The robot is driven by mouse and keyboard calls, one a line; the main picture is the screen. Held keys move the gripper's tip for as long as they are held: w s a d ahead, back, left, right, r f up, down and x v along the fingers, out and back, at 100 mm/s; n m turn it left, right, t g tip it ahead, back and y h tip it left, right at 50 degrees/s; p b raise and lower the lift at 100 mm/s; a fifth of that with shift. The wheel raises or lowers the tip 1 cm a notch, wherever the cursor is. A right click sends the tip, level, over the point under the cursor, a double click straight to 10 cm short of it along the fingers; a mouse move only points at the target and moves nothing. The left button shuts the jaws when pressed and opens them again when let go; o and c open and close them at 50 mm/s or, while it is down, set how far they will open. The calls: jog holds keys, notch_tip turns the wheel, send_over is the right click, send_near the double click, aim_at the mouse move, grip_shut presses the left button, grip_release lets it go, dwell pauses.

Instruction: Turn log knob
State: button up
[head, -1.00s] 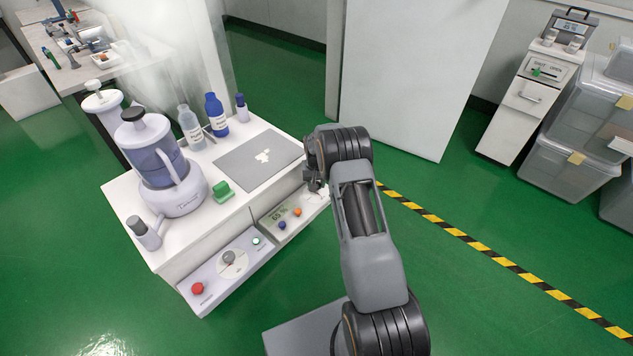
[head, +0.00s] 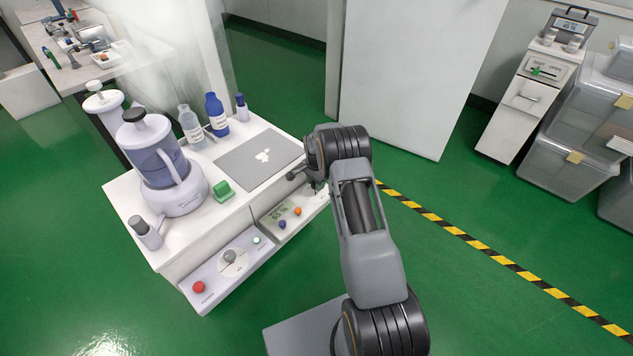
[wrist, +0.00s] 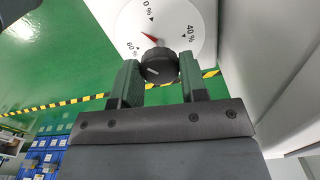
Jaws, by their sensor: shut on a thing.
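The log knob (wrist: 158,66) is black and round, with a pale mark on its face. It sits at the middle of a white dial (wrist: 192,20) printed 0 %, 40 % and 60 %. A small red pointer (wrist: 149,38) beside the knob points between 60 % and 0 %. In the wrist view my gripper (wrist: 160,76) has one dark green finger on each side of the knob, shut on it. In the head view my gripper (head: 308,182) is at the right end of the bench's front panel and hides the knob.
The white bench (head: 125,205) carries a blender-like machine (head: 172,195), bottles, a green block (head: 222,190) and a grey plate (head: 258,160). Green floor is free at the right.

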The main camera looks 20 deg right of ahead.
jog(key=m, duration=0.5)
jog(key=shift+w+r+m, duration=0.15)
jog(key=shift+w+m, duration=0.05)
jog(key=shift+m, duration=0.2)
dwell(0.5)
jog(key=o, duration=0.6)
jog(key=shift+a, duration=0.1)
jog(key=o, duration=0.3)
jog(key=shift+s, duration=0.1)
notch_tip(320, 180, up, 14)
jog(key=p, duration=0.4)
jog(key=shift+f, duration=0.2)
